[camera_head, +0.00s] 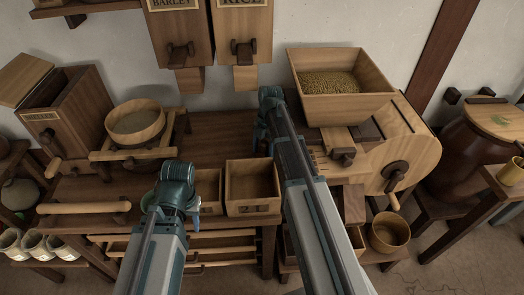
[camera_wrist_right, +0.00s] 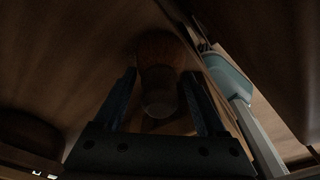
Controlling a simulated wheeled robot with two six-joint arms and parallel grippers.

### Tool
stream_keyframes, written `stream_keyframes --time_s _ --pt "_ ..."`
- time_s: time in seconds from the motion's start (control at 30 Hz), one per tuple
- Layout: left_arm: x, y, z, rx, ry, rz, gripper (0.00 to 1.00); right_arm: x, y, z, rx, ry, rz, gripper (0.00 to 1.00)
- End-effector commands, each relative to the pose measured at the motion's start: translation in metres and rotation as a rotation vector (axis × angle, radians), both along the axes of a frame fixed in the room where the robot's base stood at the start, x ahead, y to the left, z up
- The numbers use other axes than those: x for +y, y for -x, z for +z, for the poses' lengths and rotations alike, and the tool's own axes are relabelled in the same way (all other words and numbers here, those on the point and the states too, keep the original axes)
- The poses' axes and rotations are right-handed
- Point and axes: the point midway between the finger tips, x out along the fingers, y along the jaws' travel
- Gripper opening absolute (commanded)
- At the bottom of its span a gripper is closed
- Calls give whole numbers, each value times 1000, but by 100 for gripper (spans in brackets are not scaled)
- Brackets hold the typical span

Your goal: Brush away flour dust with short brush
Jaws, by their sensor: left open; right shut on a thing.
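My right gripper (camera_head: 264,135) is over the back of the dark wooden table, left of the mill. In the right wrist view, my right gripper (camera_wrist_right: 160,100) is shut on a short brush (camera_wrist_right: 160,82), with its reddish-brown bristles pointing away from the fingers. The brush is hidden in the head view. My left gripper (camera_head: 172,203) is at the table's front edge, by the small wooden boxes; it appears empty. I cannot make out flour dust; the right wrist view is very dark.
The wooden mill (camera_head: 385,150) with a grain hopper (camera_head: 375,107) stands right of my right arm. Open boxes (camera_head: 252,187) sit on the table (camera_head: 215,130). A round sieve (camera_head: 135,122) rests on a frame at left. Two labelled bins (camera_head: 182,35) hang above.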

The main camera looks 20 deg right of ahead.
Motion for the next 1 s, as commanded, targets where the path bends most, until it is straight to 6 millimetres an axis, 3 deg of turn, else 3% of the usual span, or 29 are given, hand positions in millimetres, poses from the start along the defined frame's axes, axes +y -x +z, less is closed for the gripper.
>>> stream_keyframes --time_s 0.63,1.0 --pt "0 0 59 0 0 1 41 0 0 59 0 0 0 29" --pt "0 0 60 0 0 1 41 0 0 60 0 0 0 29"
